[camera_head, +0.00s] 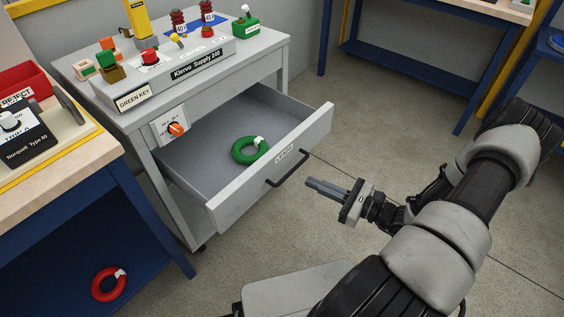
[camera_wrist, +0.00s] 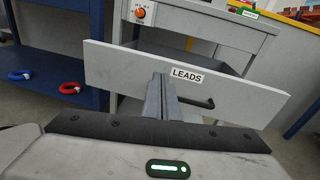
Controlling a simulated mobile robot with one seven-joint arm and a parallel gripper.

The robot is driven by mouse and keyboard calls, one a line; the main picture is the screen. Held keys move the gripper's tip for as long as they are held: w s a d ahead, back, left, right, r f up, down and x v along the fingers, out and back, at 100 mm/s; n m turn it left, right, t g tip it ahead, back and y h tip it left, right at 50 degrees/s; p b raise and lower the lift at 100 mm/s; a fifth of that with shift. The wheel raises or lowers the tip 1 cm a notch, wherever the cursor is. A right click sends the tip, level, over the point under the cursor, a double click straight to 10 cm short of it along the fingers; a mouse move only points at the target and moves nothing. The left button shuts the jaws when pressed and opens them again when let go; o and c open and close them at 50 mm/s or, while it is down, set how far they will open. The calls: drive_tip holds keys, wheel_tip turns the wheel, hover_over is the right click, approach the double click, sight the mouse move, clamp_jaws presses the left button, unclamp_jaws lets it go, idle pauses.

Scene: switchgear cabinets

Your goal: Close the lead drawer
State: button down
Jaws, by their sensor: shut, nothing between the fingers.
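The lead drawer (camera_head: 222,205) is pulled well out of the grey cabinet and stands open. A green ring of lead (camera_head: 250,150) lies inside it. Its front panel has a black bar handle (camera_head: 288,170) and a LEADS label (camera_head: 285,157). In the wrist view the drawer front (camera_wrist: 120,68) fills the middle, with the handle (camera_wrist: 195,102) to the right of my fingers. My gripper (camera_head: 308,183) is shut and empty, its fingers pointing at the drawer front near the handle. Whether the fingertips touch the panel I cannot tell; in the head view they look slightly apart from it.
The grey cabinet (camera_head: 160,205) carries a key panel, an orange-knobbed switch (camera_head: 176,129) and several small parts on top. A blue workbench (camera_head: 60,225) stands close at left, with a red ring (camera_head: 109,284) on its lower shelf. The floor (camera_head: 375,130) right of the drawer is clear.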

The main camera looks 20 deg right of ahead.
wheel_tip(320, 180, down, 2)
drive_tip(key=d+m+t+h, duration=0.1)
drive_tip(key=m+t, duration=0.1)
drive_tip(key=b, duration=0.2)
approach(274, 159)
drive_tip(key=x, duration=0.6)
drive_tip(key=shift+w+f, duration=0.1)
drive_tip(key=shift+f, duration=0.05)
drive_tip(key=shift+w, duration=0.15)
drive_tip(key=shift+a, duration=0.1)
